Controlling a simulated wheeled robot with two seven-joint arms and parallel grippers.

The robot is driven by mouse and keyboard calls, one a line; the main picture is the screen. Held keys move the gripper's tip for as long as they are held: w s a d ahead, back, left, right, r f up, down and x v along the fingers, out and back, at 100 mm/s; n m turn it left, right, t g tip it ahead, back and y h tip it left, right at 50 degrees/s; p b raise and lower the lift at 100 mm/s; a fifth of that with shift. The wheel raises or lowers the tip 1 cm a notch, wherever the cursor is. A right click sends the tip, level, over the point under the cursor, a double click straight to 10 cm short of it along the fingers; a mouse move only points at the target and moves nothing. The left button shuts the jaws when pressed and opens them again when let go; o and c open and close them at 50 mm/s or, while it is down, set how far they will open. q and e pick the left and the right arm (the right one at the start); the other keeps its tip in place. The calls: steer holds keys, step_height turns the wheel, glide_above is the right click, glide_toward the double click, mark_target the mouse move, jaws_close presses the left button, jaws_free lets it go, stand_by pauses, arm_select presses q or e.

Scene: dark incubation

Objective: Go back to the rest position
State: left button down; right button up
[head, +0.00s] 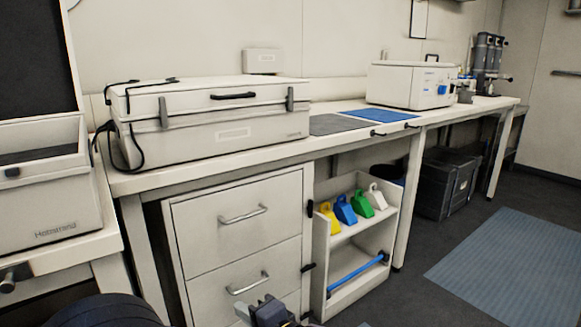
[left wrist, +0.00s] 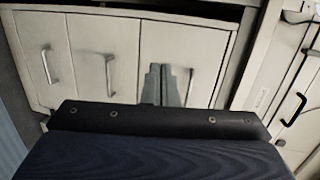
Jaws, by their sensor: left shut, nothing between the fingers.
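My left gripper (head: 268,312) shows at the bottom edge of the head view, in front of the lower drawer of the white cabinet (head: 235,215). In the left wrist view my left gripper (left wrist: 162,84) has its two grey fingers together, with nothing between them. The cabinet's drawer fronts (left wrist: 105,60) with metal handles lie beyond the fingers in that view. Part of my dark arm shows at the bottom left of the head view. My right gripper is in neither view.
A closed white case (head: 215,120) and a white box device (head: 412,85) stand on the long bench (head: 345,143). A shelf cart (head: 320,255) with coloured scoops stands beside the cabinet. A dark crate (head: 447,183) sits under the bench. Floor around the blue-grey mat (head: 520,260) is clear.

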arm_select(q)
steer(key=s+a+f+n+g+h, duration=0.3)
steer(key=s+a+g, duration=0.25)
steer(key=a, duration=0.25)
steer(key=s+a+f+n+g+h, duration=0.2)
steer(key=s+a+f+g+h, duration=0.15)
steer(key=s+a, duration=0.3)
steer(key=s+d+r+n+t+h, duration=0.1)
steer(key=s+d+n+t+h, duration=0.1)
steer(key=s+n+h, duration=0.5)
steer(key=s+r+p, duration=0.2)
steer(key=r+p, duration=1.5)
steer(key=r, duration=0.1)
steer(key=s+r+m+t+h+p, duration=0.1)
steer(key=r+p, duration=1.7)
steer(key=shift+s+d+r+t, duration=0.15)
steer(key=shift+s+d+t, duration=0.15)
steer(key=shift+s, duration=0.1)
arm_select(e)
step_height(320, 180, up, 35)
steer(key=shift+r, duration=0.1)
